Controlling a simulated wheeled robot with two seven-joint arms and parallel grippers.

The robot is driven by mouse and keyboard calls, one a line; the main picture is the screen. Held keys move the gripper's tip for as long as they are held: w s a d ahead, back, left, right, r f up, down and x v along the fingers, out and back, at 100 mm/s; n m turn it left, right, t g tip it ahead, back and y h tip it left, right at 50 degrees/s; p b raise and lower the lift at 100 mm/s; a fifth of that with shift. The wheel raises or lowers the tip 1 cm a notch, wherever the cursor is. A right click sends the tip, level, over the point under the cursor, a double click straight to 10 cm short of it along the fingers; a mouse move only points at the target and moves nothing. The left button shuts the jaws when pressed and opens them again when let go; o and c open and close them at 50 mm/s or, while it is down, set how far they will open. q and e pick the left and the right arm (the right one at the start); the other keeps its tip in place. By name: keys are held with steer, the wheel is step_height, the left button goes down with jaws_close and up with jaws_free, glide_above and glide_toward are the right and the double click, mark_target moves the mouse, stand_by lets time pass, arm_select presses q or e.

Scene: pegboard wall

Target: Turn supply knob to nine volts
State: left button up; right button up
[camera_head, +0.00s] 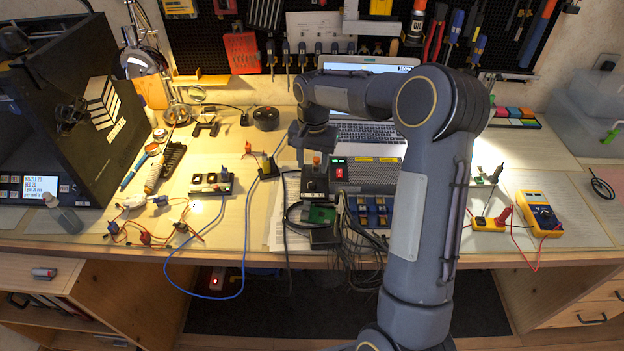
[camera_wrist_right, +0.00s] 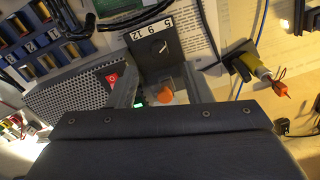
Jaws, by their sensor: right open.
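The grey supply (camera_head: 372,176) sits on the bench, with a green display and a red switch. At its left is a black knob box (camera_head: 315,183) with an orange piece (camera_head: 316,160) on top. In the right wrist view, the box's black face (camera_wrist_right: 148,62) carries the numbers 5, 9 and 12 and a small white mark; I cannot tell which number it points at. My right gripper (camera_head: 312,143) is just above the orange piece. Its open fingers (camera_wrist_right: 163,88) lie on both sides of the orange piece (camera_wrist_right: 165,96); contact is unclear. My left gripper is out of view.
A laptop (camera_head: 365,132) stands behind the supply. Black cables (camera_head: 350,235) and blue bins (camera_head: 370,210) crowd its front. A blue cable (camera_head: 246,245) hangs over the bench edge. A yellow multimeter (camera_head: 538,212) lies at the right.

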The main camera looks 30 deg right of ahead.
mark_target(312, 182)
step_height(312, 182, down, 6)
steer(key=shift+f, duration=0.2)
steer(key=shift+c, duration=0.2)
jaws_close()
